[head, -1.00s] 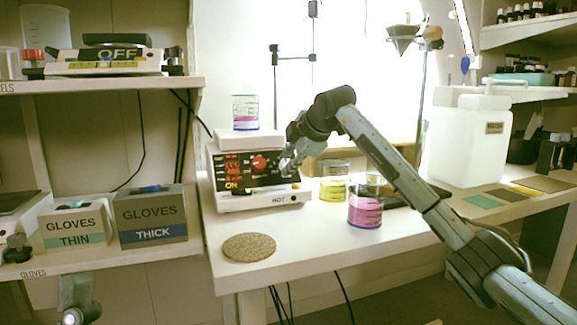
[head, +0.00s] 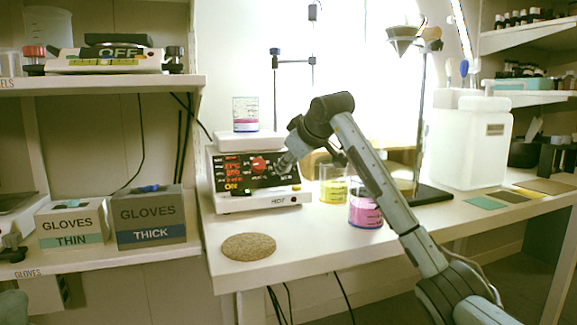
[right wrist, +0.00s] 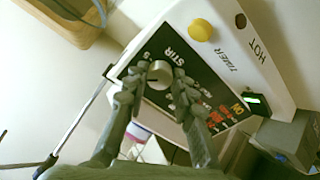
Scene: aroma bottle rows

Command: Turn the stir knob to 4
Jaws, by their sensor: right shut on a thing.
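The hot plate stirrer (head: 228,206) stands on the white bench, with a black front panel, a red knob (head: 258,163) and a lit ON sign. In the right wrist view its grey stir knob (right wrist: 159,75) sits beside the word STIR. My right gripper (head: 285,162) is at the right part of the panel and hides this knob in the head view. In the right wrist view the right gripper (right wrist: 157,78) has its two fingers closed on the sides of the stir knob. Which number the knob points at is too small to tell.
A beaker (head: 245,114) with pink liquid stands on the stirrer's top plate. A yellow-liquid beaker (head: 334,184) and a pink-liquid beaker (head: 365,209) stand right of it, close to my right arm. A cork mat (head: 249,247) lies in front. A yellow button (right wrist: 201,30) is near the knob.

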